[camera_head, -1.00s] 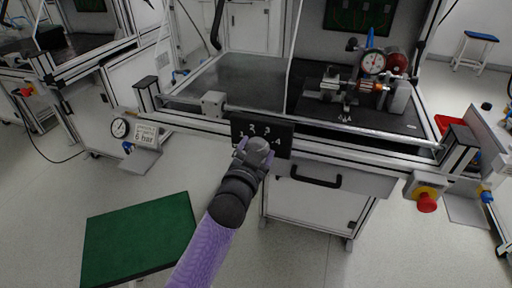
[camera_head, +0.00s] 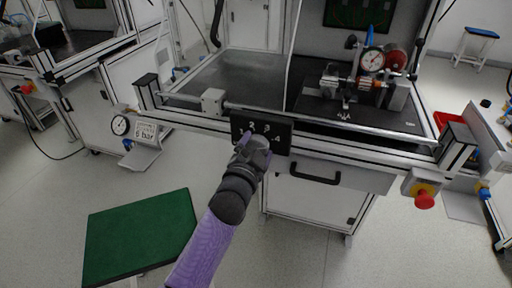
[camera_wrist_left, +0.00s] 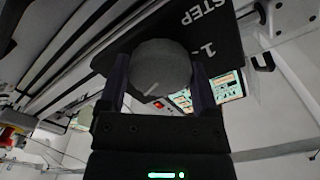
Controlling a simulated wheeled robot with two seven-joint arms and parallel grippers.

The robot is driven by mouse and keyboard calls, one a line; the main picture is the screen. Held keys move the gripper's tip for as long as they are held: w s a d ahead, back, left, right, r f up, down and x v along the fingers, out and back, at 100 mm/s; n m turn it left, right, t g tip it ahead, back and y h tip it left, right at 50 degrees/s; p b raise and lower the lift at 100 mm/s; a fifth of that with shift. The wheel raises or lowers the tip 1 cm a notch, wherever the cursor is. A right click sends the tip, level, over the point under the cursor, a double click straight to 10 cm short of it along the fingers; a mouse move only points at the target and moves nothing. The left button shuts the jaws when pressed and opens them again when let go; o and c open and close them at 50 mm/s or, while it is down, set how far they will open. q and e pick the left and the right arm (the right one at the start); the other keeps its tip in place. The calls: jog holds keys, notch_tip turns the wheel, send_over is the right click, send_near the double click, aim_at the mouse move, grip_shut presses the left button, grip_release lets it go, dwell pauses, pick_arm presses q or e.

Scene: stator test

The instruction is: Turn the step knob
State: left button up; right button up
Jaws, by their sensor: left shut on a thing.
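The step knob is a round dark grey knob (camera_wrist_left: 160,70) with a pale pointer line, seen in the left wrist view. It sits on a black panel (camera_head: 281,133) with white numbers, on the front rail of the bench. The word STEP and a 1 show on the panel in the left wrist view (camera_wrist_left: 205,20). My left gripper (camera_head: 255,142) is at the panel in the head view. In the left wrist view its two fingers (camera_wrist_left: 160,88) are on either side of the knob, shut on it. In the head view the gripper hides the knob. My right gripper is not in view.
A black drawer handle (camera_head: 315,177) is below right of the panel. A red emergency knob (camera_head: 424,200) is at the right corner, a pressure gauge (camera_head: 120,125) at left. A green-topped stool (camera_head: 140,235) stands at front left. A dial indicator fixture (camera_head: 372,62) stands on the bench.

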pick_arm(q)
jog(key=shift+f, duration=0.1)
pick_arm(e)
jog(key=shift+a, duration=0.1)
pick_arm(q)
jog(key=o, duration=1.1)
jog(key=shift+c, duration=0.2)
jog(key=p+v, duration=0.4)
jog(key=v, duration=0.6)
jog(key=shift+p, duration=0.4)
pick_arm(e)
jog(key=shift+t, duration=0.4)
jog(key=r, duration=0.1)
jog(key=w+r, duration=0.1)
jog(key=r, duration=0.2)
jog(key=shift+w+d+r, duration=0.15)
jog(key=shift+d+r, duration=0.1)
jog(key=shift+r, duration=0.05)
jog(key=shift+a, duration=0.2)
